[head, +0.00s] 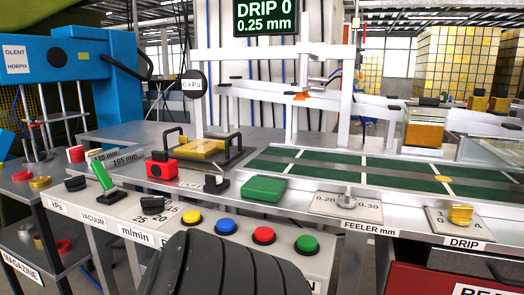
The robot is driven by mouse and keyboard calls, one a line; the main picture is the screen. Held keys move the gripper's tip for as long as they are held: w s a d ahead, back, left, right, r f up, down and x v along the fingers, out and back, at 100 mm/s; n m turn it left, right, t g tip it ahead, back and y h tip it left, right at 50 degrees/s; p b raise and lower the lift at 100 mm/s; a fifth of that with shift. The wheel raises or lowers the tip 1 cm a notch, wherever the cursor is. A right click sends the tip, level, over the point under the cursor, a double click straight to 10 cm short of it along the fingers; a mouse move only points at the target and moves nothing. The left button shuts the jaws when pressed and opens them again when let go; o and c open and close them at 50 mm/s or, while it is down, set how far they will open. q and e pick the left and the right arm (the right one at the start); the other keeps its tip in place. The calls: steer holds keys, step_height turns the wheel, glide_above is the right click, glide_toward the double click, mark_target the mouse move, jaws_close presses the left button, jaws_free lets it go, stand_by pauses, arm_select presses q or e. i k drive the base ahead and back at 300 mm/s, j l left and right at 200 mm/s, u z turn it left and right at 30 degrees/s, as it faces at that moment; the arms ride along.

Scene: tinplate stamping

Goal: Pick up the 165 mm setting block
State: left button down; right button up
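A label strip (118,158) reading "125 mm" and "165 mm" lies on the table at left. Just right of the 165 mm mark is a red block (162,170) with a black top and a small pale round mark on its front. A green block (264,188) lies further right, near the table's front edge. No size marking is readable on either block, so I cannot tell which is the 165 mm setting block. No gripper fingers show. A dark ridged part of mine fills the bottom centre, in front of the control panel.
A green lever (103,176) stands beside the label strip. A yellow plate in a black frame (205,148) sits behind the red block. Coloured push buttons (263,235) line the front panel. A green-topped conveyor (390,176) runs to the right. A blue machine (75,55) stands at left.

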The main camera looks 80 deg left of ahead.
mark_target(109, 163)
steer(key=u, duration=3.45)
steer(key=i+j+z, duration=0.5)
steer(key=z, duration=0.2)
steer(key=i+j+z, duration=0.15)
steer(key=j+z, duration=0.2)
steer(key=i+j+z, duration=0.15)
steer(key=j+z, duration=0.2)
steer(key=j, duration=0.15)
steer(key=j+z, duration=0.35)
steer(key=i+j, duration=0.05)
steer(key=j, duration=0.05)
